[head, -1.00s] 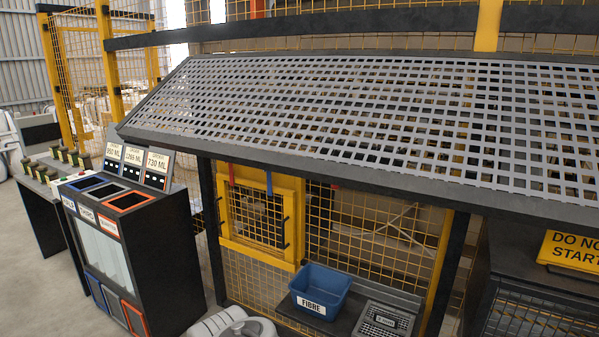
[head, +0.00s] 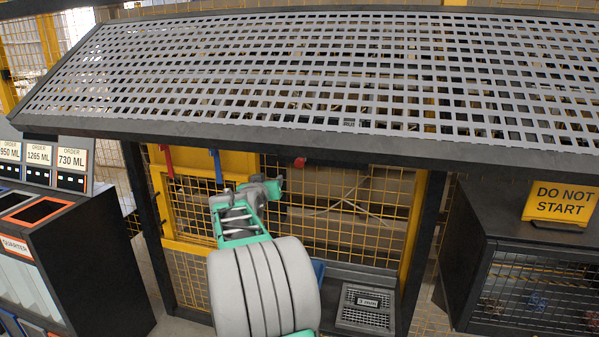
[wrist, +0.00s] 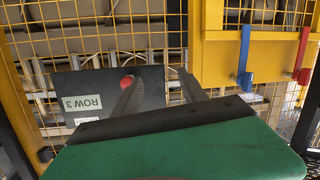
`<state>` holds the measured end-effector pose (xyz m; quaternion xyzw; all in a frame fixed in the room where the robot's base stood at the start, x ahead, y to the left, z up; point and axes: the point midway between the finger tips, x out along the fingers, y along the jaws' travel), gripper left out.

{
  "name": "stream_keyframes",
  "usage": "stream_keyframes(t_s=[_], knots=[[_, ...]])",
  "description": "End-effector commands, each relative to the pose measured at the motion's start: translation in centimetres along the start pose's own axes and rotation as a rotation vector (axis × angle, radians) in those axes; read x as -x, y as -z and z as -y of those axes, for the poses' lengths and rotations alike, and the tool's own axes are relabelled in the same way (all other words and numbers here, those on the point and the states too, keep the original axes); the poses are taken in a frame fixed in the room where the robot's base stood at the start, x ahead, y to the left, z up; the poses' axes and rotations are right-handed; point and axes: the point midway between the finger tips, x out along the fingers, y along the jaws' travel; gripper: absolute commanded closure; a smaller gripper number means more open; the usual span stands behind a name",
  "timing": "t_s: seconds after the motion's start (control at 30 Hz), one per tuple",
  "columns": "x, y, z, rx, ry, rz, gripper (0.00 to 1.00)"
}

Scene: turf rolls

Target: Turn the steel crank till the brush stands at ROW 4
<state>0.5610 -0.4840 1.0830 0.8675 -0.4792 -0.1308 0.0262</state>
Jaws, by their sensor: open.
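My gripper (wrist: 159,76) is open in the wrist view, its two grey fingers spread and reaching toward a dark panel (wrist: 88,84) with an upside-down "ROW 3" label (wrist: 82,106). A red knob (wrist: 126,81) shows against the panel close by the left finger; I cannot tell if they touch. The red knob also shows in the head view (head: 300,162), right of my gripper (head: 268,188), under the sloping mesh. I cannot make out the steel crank's arm or the brush; the fingers and mesh may hide them.
The sloping perforated sheet (head: 300,75) hangs over the work area. A blue bin (head: 318,270) is mostly hidden behind my arm. A "DO NOT START" sign (head: 562,205) stands at right.

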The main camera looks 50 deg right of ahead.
Motion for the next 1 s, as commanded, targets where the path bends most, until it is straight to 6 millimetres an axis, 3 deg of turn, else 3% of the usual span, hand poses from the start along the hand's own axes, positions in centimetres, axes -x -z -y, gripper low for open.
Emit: stream_keyframes(t_s=[0.03,0.1,0.2,0.63,1.0], knots=[[-2.6,-0.1,-3.0,-0.001,-0.072,-0.060,0.50],[-4.3,0.8,-5.9,0.004,-0.139,-0.131,0.50],[-5.4,1.6,-7.5,0.008,-0.176,-0.172,0.50],[-11.8,2.9,-8.6,0.008,-0.174,-0.172,0.50],[-12.4,3.0,-8.6,0.008,-0.171,-0.173,0.53]])
